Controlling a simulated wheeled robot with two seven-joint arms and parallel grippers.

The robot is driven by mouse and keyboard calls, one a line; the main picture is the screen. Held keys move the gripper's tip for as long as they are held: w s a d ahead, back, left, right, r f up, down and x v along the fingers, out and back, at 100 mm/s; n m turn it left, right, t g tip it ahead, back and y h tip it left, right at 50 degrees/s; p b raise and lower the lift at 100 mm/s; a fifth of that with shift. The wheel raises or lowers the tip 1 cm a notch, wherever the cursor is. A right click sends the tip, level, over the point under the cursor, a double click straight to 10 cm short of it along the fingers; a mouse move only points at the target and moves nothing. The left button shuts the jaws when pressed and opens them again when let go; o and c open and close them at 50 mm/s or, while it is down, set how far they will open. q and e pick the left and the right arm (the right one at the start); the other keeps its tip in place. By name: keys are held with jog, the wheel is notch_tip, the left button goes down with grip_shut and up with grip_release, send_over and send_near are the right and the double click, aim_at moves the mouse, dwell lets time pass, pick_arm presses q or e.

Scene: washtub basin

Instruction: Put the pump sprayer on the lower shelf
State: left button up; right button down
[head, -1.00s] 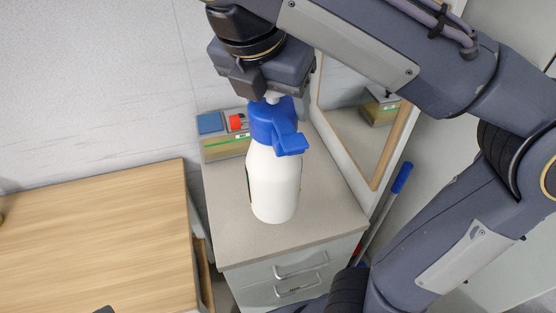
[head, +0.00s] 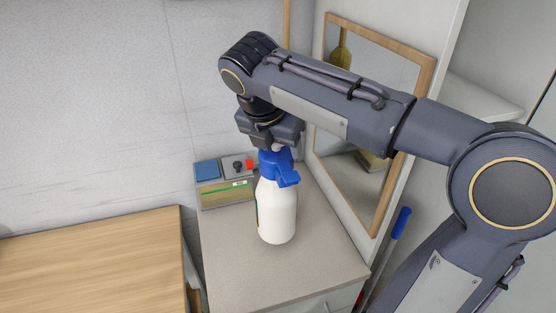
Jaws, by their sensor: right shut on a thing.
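The pump sprayer (head: 277,212) is a white bottle with a blue spray head. It is upright over the grey counter (head: 235,265); I cannot tell whether its base touches the top. My right gripper (head: 277,146) points down from above and is shut on the top of the blue head. My left gripper is not in view. At the right, a pale shelf board (head: 485,95) shows in a white cabinet, partly hidden behind my right arm. I cannot tell whether it is the lower shelf.
A box with blue and red parts (head: 225,192) stands at the counter's back left. A wood-framed mirror (head: 425,85) is on the panel to the right. A blue-handled pole (head: 401,222) leans beside the counter. A wooden tabletop (head: 90,265) is at the left, its visible part bare.

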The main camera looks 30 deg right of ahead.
aim_at(276, 194)
jog(key=x, duration=0.3)
jog(key=shift+a, duration=0.3)
jog(key=shift+f, duration=0.5)
jog(key=shift+s+f, duration=0.1)
jog(key=shift+c, duration=1.8)
grip_release()
